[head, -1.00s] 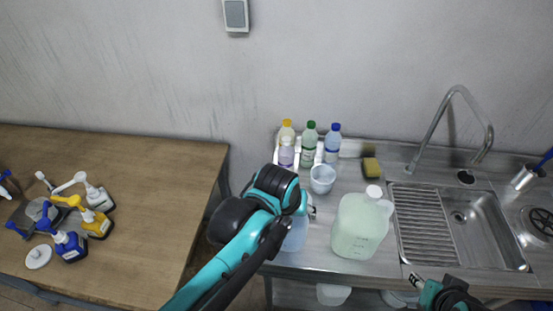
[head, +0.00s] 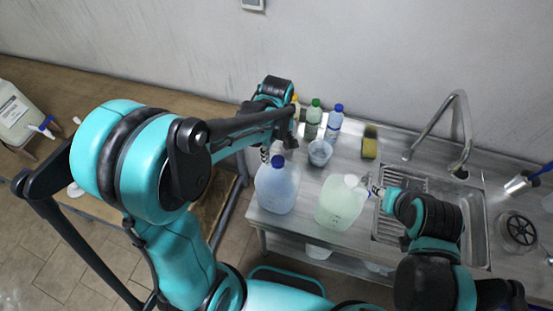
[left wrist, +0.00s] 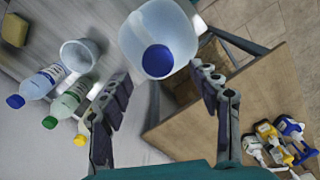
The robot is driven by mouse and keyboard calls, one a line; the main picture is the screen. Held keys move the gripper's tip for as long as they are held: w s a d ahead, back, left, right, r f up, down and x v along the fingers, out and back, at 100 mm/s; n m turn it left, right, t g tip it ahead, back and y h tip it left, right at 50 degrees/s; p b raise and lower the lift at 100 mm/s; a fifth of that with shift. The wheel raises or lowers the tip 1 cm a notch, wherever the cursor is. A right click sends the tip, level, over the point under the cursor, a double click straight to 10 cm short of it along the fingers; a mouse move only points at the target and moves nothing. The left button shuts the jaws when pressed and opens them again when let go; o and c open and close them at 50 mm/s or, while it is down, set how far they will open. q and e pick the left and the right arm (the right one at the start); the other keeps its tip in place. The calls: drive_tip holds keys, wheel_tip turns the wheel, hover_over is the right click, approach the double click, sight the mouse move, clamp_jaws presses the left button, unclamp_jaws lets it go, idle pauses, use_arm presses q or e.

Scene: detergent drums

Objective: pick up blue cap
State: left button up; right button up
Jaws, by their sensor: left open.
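A blue cap (head: 278,161) sits on top of a translucent jug with bluish liquid (head: 277,190) at the left end of the steel counter. In the left wrist view the same cap (left wrist: 157,61) shows on the jug (left wrist: 180,25), centred ahead between the fingertips. My left gripper (left wrist: 161,75) is open with nothing held; its fingers show on both sides of the cap. In the head view my left gripper (head: 268,153) is just behind the cap, partly hidden by my arm. My right gripper (head: 374,188) is beside the white cap of a green jug (head: 341,205); its finger opening is unclear.
Bottles with green (head: 312,120) and blue (head: 334,122) caps stand behind, near a cup (head: 319,153) and a sponge (head: 369,148). The sink (head: 470,220) is right. A wooden table (left wrist: 270,95) with several pump bottles shows in the left wrist view.

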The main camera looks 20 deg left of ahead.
sight(278, 160)
use_arm(q)
drive_tip(key=f, duration=0.4)
drive_tip(key=shift+d, duration=0.2)
drive_tip(key=shift+r, duration=0.1)
drive_tip(key=c, duration=0.8)
drive_tip(key=shift+o, duration=0.2)
